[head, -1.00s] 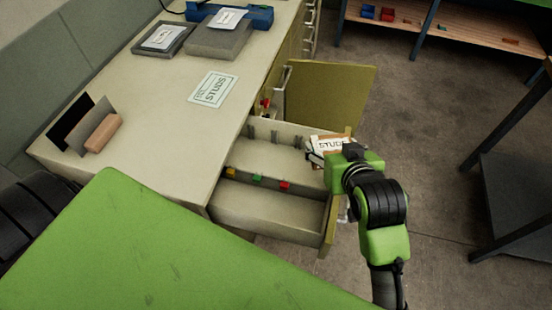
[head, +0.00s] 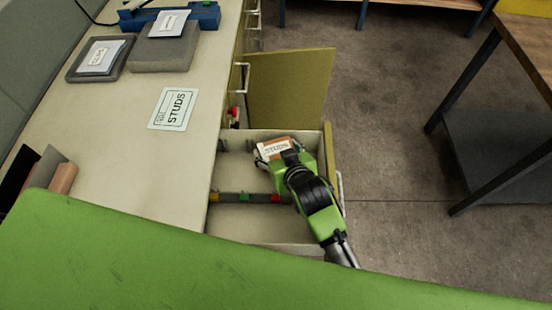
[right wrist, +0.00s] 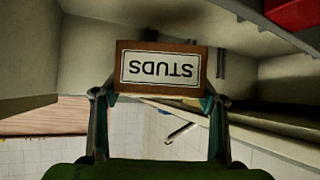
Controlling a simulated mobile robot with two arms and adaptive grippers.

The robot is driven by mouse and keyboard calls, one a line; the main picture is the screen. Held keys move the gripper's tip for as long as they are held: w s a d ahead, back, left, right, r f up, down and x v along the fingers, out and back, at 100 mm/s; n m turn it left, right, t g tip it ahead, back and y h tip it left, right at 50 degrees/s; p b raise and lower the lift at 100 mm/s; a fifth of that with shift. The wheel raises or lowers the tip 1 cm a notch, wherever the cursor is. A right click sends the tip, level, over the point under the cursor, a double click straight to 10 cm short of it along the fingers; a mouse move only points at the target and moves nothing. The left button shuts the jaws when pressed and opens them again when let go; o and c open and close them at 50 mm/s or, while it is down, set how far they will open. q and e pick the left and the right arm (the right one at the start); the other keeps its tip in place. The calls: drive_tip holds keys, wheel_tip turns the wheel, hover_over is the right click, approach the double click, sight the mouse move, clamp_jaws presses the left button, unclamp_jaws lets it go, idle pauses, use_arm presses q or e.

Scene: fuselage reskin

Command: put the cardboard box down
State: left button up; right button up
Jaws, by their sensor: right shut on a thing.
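The small brown cardboard box (head: 276,149) has a white STUDS label. It also shows in the right wrist view (right wrist: 160,68), with its label upside down. My right gripper (right wrist: 157,98) is shut on the box, one finger at each side. In the head view my right gripper (head: 270,158) holds it over the upper compartment of the open drawer (head: 234,165), near the upper right corner. I cannot tell whether the box touches the drawer floor. My left gripper is not in view.
A divider with yellow, green and red marks (head: 244,198) splits the drawer. An olive door (head: 290,88) stands open just above it. A STUDS card (head: 173,109) lies on the bench top (head: 120,150). A dark-legged table (head: 490,140) stands right, across clear floor.

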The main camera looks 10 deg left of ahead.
drive_tip(key=shift+f, duration=2.35)
drive_tip(key=o, duration=1.5)
drive_tip(key=shift+f, duration=0.15)
drive_tip(key=shift+o, duration=0.2)
drive_tip(key=shift+s+d, duration=0.1)
drive_tip(key=shift+v, duration=3.75)
